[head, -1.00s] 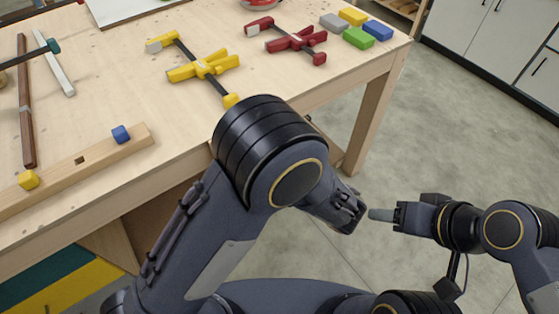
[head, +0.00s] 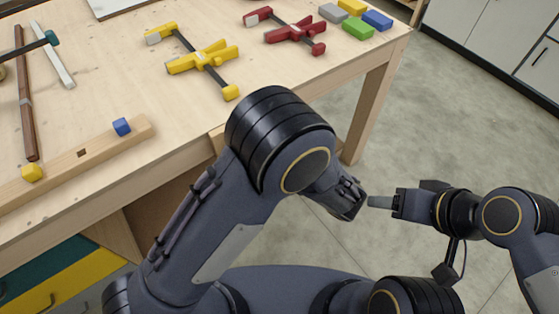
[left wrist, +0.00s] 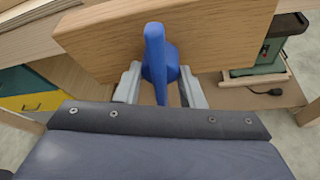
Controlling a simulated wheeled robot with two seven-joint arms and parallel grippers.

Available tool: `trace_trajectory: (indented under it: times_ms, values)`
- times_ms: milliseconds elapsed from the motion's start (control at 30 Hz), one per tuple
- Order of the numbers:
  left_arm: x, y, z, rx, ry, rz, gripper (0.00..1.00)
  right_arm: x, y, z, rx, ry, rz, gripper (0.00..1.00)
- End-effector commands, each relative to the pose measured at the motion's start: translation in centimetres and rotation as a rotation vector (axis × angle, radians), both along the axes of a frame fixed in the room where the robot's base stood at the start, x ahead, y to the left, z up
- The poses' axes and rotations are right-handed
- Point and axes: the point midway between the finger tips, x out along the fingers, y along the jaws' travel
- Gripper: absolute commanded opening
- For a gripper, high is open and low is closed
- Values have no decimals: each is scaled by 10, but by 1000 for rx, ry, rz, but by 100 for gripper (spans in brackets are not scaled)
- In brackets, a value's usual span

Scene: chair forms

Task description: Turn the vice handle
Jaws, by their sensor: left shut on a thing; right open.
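In the left wrist view, a blue vice handle (left wrist: 154,55) stands between the two grey fingers of my left gripper (left wrist: 160,88), which is shut on it. A broad wooden board (left wrist: 90,42), seemingly part of the vice, is right behind the handle. The handle's lower end is hidden by the gripper body. In the head view my left arm crosses the middle in front of the bench edge, and I cannot make out the vice handle there. My right gripper (head: 380,202) is open and empty over the floor, right of the left forearm.
Open floor (head: 430,120) lies to the right.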

Motion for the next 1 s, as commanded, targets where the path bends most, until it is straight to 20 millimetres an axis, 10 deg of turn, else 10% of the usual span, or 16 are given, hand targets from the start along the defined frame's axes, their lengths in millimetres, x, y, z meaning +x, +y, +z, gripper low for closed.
trace_trajectory:
  times_ms: [467, 500, 633, 1000]
  values:
    - [-1, -2, 0, -4, 3, -5, 12, 0, 0, 0, 0, 0, 0, 57]
    - [-1, -2, 0, -5, 2, -4, 40, 0, 0, 0, 0, 0, 0, 57]
    - [-1, -2, 0, -3, 2, -3, 57, 0, 0, 0, 0, 0, 0, 57]
    - [-1, 0, 2, -2, 0, 0, 57, 0, 0, 2, 0, 0, 0, 57]
